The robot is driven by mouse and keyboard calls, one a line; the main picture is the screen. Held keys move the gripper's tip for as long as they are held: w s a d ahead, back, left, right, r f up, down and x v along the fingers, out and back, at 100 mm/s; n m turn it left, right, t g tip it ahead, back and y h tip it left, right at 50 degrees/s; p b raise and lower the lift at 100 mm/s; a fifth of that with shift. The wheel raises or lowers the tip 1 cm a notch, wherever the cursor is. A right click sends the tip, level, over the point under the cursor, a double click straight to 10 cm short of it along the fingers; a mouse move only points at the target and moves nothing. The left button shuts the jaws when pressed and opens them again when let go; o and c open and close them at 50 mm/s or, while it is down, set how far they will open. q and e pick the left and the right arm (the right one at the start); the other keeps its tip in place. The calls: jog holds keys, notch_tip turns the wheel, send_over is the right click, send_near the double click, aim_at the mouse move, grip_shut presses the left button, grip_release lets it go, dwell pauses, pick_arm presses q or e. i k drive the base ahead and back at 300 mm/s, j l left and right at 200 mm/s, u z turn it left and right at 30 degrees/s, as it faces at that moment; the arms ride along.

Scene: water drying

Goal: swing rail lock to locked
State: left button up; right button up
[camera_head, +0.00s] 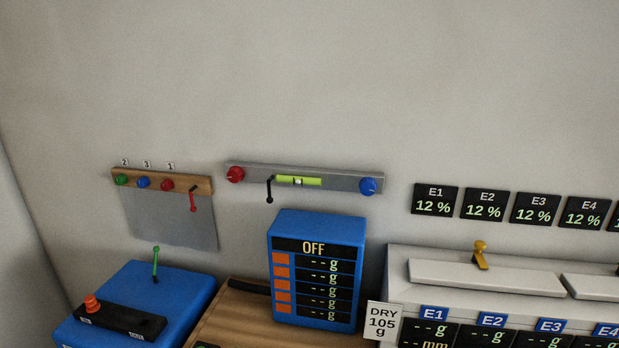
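A grey rail (338,184) is fixed on the wall, tilted slightly down to the right in the picture. It carries a red knob (235,174) at its left end, a blue knob (367,186) at its right end and a yellow-green spirit level (299,181) in the middle. A small black lever (269,190) hangs down from it, left of the level. A wooden rail (154,180) to the left has a red lever (193,199) hanging at its right end. I see no label telling which lever is the rail lock. Neither gripper is in view.
A blue box display (317,223) reading OFF stands on a wooden surface below the grey rail. A blue unit (190,289) with a green lever (155,263) is at lower left. A white unit (394,276) with a brass lever (480,254) is at right. The upper wall is bare.

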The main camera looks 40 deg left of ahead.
aim_at(270, 200)
jog(key=u, duration=0.75)
